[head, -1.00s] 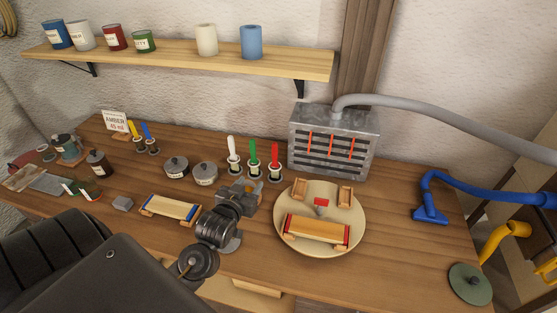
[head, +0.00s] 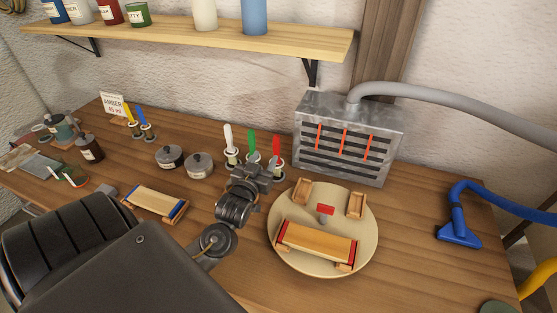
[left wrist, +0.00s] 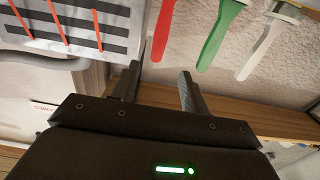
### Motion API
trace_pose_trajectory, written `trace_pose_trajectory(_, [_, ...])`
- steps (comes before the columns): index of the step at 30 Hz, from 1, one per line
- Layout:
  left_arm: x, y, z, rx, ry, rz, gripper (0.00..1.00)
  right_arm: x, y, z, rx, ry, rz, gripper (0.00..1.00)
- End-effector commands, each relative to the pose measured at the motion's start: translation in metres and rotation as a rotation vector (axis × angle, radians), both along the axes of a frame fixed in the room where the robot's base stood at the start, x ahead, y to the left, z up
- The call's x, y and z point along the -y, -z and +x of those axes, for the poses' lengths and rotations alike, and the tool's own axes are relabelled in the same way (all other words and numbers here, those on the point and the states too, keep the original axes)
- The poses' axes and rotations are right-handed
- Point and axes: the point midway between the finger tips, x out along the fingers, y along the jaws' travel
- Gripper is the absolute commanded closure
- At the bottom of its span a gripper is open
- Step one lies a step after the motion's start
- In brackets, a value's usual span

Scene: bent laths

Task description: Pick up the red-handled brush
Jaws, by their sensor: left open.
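The red-handled brush (head: 277,147) stands upright in a small pale holder, at the right end of a row with a green-handled brush (head: 252,143) and a white-handled brush (head: 229,140). My left gripper (head: 257,170) is open and empty, just in front of this row in the head view, and partly hides the holders. In the left wrist view the red handle (left wrist: 164,30) shows between and beyond the open fingertips (left wrist: 159,72), with no visible contact. The green handle (left wrist: 220,38) is to its right there. My right gripper is not in view.
A slotted metal box (head: 349,143) with a grey hose stands right behind the red brush. A round tray (head: 285,255) with wooden pieces is in front to the right. A shelf (head: 200,45) runs above.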

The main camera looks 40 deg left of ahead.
Motion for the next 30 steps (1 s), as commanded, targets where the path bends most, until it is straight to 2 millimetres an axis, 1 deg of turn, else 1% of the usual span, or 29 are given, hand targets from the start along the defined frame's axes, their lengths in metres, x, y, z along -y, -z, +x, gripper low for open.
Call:
trace_pose_trajectory(2, [-0.004,-0.003,0.01,0.0,0.0,0.003,0.55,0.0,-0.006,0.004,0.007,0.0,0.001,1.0])
trace_pose_trajectory(6, [-0.011,-0.003,0.032,-0.001,0.0,0.003,0.55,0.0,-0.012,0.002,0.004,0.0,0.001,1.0])
trace_pose_trajectory(9, [-0.015,-0.002,0.043,-0.002,0.0,0.002,0.55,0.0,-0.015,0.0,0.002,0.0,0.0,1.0])
trace_pose_trajectory(12, [-0.017,-0.001,0.049,0.0,0.0,0.001,0.55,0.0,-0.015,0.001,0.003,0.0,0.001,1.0])
trace_pose_trajectory(17, [-0.017,-0.001,0.052,0.0,0.0,0.0,0.55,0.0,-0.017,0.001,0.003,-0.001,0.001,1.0])
trace_pose_trajectory(20, [-0.02,-0.004,0.062,-0.001,-0.001,0.001,0.55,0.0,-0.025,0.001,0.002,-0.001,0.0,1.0])
trace_pose_trajectory(24, [-0.024,-0.004,0.081,-0.002,-0.001,0.002,0.55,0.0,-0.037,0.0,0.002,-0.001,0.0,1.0])
trace_pose_trajectory(27, [-0.028,-0.001,0.093,-0.002,-0.001,0.003,0.55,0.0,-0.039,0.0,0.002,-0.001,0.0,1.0])
trace_pose_trajectory(30, [-0.03,0.0,0.099,-0.001,0.001,0.001,0.55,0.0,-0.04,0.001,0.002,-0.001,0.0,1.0])
